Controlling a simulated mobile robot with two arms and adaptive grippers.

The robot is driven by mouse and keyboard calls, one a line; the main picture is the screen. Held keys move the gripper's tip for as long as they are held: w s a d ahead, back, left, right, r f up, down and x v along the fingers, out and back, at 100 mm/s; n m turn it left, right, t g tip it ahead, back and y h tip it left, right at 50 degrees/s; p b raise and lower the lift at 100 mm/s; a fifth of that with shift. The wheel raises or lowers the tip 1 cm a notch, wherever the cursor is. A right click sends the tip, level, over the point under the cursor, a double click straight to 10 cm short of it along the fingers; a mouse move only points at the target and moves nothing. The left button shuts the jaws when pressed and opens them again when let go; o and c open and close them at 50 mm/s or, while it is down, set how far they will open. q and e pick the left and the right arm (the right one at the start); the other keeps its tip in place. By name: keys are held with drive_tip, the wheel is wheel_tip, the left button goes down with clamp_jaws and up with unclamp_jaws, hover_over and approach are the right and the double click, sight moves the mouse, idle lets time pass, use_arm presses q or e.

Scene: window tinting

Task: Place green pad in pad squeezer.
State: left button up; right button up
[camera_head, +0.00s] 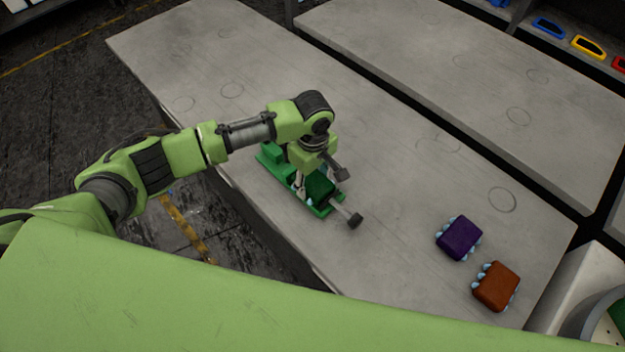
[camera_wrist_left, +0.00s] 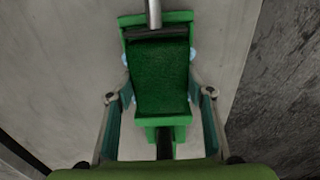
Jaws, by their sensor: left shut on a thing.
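The green pad squeezer (camera_head: 272,156) lies on the near edge of the long grey table, with grey metal bars ending in dark grips. My left gripper (camera_head: 311,188) is above its front half, pointing down, and is shut on the dark green pad (camera_head: 321,186). In the left wrist view, the pad (camera_wrist_left: 160,78) lies between the two fingers, within the outline of the squeezer (camera_wrist_left: 184,17). Light blue bumps show at the pad's sides. Whether the pad rests fully on the squeezer's bed cannot be told. My right gripper is not in view.
A purple pad (camera_head: 459,238) and an orange pad (camera_head: 496,286) lie on the table at the right. A round container (camera_head: 600,325) stands at the lower right corner. The table's middle and far left are clear. A second grey table (camera_head: 470,80) stands behind.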

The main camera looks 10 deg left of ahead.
sight(313, 181)
use_arm(q)
drive_tip(key=shift+s+f, duration=0.55)
drive_tip(key=shift+f, duration=0.3)
drive_tip(key=o, duration=1.1)
drive_tip(key=shift+o, duration=0.3)
drive_tip(key=shift+w+f, duration=0.15)
drive_tip(key=shift+f, duration=0.05)
drive_tip(key=shift+w+f, duration=0.1)
drive_tip(key=shift+w, duration=0.15)
drive_tip(key=shift+s, duration=0.1)
drive_tip(key=shift+r, duration=0.2)
drive_tip(key=shift+a+r, duration=0.1)
drive_tip(key=shift+r, duration=0.35)
wheel_tip(313, 181, up, 13)
drive_tip(key=b, duration=0.2)
drive_tip(key=shift+w+f, duration=0.15)
drive_tip(key=shift+w, duration=0.05)
